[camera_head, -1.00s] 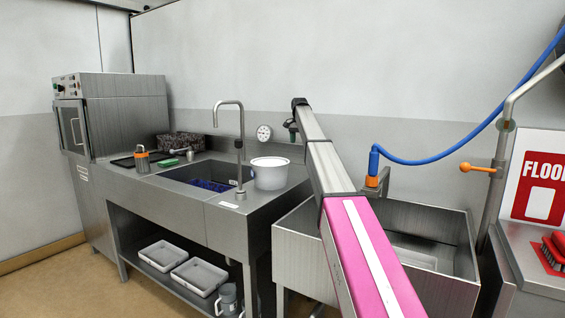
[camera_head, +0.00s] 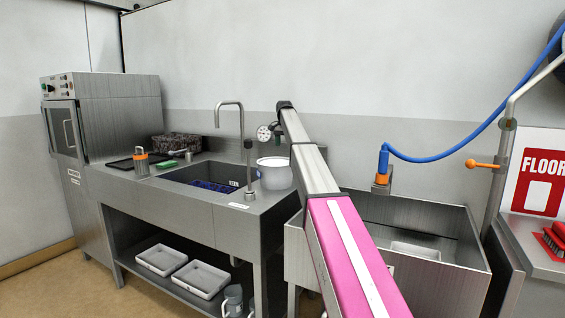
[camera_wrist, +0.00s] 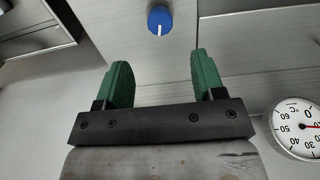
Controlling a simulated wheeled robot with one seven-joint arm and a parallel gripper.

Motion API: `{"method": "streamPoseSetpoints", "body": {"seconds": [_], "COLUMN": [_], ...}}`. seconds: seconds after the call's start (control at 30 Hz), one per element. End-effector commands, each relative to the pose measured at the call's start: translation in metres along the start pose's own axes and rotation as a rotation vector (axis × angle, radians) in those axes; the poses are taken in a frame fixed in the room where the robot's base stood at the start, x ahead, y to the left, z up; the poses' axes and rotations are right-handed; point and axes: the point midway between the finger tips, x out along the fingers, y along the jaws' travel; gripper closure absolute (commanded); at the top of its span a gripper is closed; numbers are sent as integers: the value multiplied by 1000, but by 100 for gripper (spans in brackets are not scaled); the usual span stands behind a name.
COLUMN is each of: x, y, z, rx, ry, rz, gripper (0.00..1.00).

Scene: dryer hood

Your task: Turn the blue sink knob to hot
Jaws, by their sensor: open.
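The blue knob (camera_wrist: 159,20) shows in the wrist view at the top middle, on a brushed-metal panel, with a white mark pointing down the picture. My gripper (camera_wrist: 158,75) is open, with two green fingers apart and nothing between them. The knob lies beyond the fingertips, roughly in line with the gap, and is not touched. In the head view my gripper (camera_head: 275,132) is small at the far end of my arm, near the wall behind the sink (camera_head: 205,181). The knob cannot be made out in the head view.
A round dial thermometer (camera_wrist: 297,127) is right of my gripper; it also shows in the head view (camera_head: 263,133). A tall faucet (camera_head: 241,140) and a white pot (camera_head: 275,174) stand by the sink. A blue hose (camera_head: 440,158) hangs over the right basin (camera_head: 440,222).

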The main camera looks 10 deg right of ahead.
Motion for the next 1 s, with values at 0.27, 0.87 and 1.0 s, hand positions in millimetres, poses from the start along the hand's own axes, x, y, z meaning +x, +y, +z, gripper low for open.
{"method": "streamPoseSetpoints", "body": {"seconds": [0.27,0.87,1.0], "x": [46,94,94], "y": [1,0,0], "z": [1,0,0], "rx": [0,0,0], "ry": [-1,0,0], "rz": [1,0,0], "gripper": [37,37,73]}}
